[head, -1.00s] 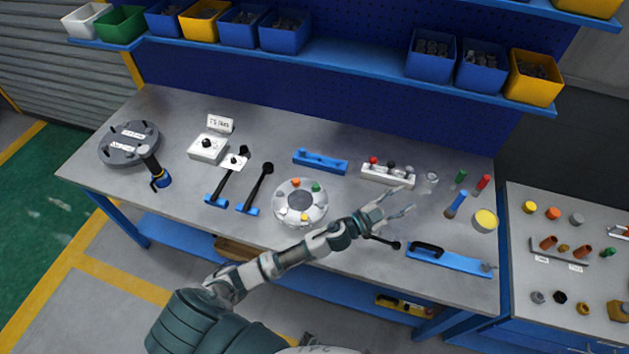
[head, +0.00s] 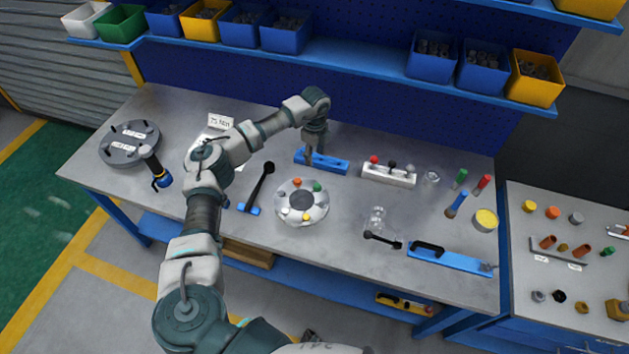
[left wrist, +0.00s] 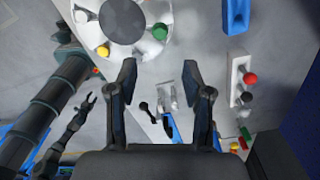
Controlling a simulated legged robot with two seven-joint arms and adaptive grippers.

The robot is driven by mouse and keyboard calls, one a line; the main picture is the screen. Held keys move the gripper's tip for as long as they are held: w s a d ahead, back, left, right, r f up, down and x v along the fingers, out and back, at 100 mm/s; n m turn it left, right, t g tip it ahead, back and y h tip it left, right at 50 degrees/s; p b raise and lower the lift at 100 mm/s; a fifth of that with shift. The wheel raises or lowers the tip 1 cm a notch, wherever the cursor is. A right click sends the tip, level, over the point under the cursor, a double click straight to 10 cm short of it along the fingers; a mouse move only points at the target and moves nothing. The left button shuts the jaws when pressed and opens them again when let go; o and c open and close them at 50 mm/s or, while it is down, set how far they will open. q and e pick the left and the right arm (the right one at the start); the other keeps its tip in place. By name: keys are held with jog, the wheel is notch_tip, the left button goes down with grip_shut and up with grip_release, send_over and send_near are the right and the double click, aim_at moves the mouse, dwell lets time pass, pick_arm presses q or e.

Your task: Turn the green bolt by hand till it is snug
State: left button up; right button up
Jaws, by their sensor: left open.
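A round white flanged shell (head: 302,218) with a dark centre lies on the bench. The green bolt (head: 317,187) stands on its far right rim. In the left wrist view the green bolt (left wrist: 159,31) shows beyond the fingertips, on the shell's edge. My left gripper (head: 314,160) points down above the blue block behind the shell. It also shows in the left wrist view (left wrist: 159,72), its fingers apart and empty, not touching the bolt. What seems to be my right gripper (left wrist: 85,104) shows small and dark at the left of that view; its fingers are unclear.
Orange (head: 296,183) and yellow (head: 284,213) bolts share the shell's rim. The blue block (head: 340,165) lies behind it. A white rack (head: 388,176) with coloured knobs stands right of it. Clear glass-like pieces (head: 377,217) and a black-handled tool (head: 383,240) lie to the right.

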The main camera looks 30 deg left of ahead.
aim_at(317, 184)
pick_arm(q)
jog(key=f, duration=0.4)
jog(key=f+p, duration=0.1)
jog(key=f, duration=0.8)
jog(key=shift+d+f, duration=0.35)
jog(key=shift+a+f, duration=0.15)
jog(key=shift+f, duration=0.25)
jog(key=shift+d, duration=0.2)
jog(key=shift+c, duration=0.5)
jog(key=shift+d+r, duration=0.1)
jog(key=c, duration=0.8)
grip_shut()
pick_arm(e)
jog(key=shift+d+r, duration=0.45)
jog(key=shift+r, duration=0.25)
